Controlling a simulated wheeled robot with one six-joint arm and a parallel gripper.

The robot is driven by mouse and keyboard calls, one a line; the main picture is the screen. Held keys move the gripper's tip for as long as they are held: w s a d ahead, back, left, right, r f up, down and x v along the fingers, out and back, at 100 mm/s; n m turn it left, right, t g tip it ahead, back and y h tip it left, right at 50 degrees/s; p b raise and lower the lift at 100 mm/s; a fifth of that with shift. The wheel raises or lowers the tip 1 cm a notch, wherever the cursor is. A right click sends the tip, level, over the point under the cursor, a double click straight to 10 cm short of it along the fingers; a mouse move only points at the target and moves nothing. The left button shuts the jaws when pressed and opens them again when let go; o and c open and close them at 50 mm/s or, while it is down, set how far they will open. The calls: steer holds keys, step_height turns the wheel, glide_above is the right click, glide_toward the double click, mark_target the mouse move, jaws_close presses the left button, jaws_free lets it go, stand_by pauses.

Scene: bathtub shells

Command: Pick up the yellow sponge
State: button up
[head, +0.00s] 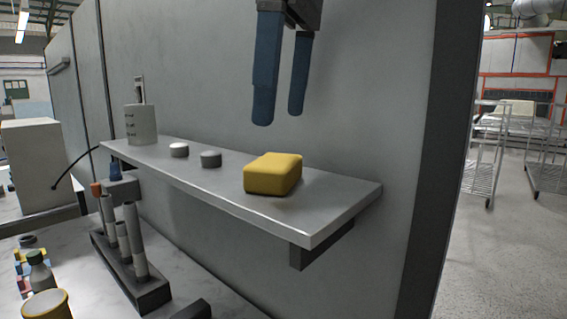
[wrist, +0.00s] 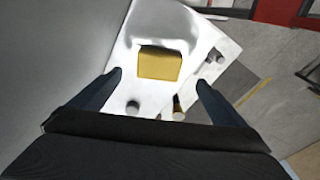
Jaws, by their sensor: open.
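The yellow sponge (head: 272,174) is a block lying flat on a grey wall shelf (head: 335,203), towards the shelf's near right end. My gripper (head: 281,115) is above the sponge in the head view, with its two blue fingers pointing down, apart and empty. There is a clear gap between the fingertips and the sponge. In the wrist view the sponge (wrist: 160,63) shows beyond the gap between the fingers of my gripper (wrist: 157,78). Nothing covers the sponge in the head view.
On the same shelf stand two small round pieces, one white (head: 179,150) and one grey (head: 211,159), and a white cup (head: 141,124). The wall (head: 370,90) runs close behind the shelf. A rack of tubes (head: 130,258) stands below on a counter.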

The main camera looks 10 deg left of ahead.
mark_target(275, 160)
steer(key=shift+w+f, duration=0.1)
steer(key=shift+f, duration=0.15)
steer(key=shift+a+f+p, duration=0.2)
steer(key=shift+f+p, duration=0.1)
steer(key=shift+f, duration=0.9)
steer(key=shift+a+f+p, duration=0.15)
steer(key=shift+f+p, duration=0.2)
steer(key=shift+f, duration=0.8)
steer(key=shift+a+f+p, duration=0.2)
steer(key=shift+f+p, duration=0.1)
steer(key=shift+f, duration=0.9)
steer(key=c, duration=1.2)
steer(key=shift+c, duration=0.2)
step_height(275, 160, up, 10)
steer(key=b, duration=0.1)
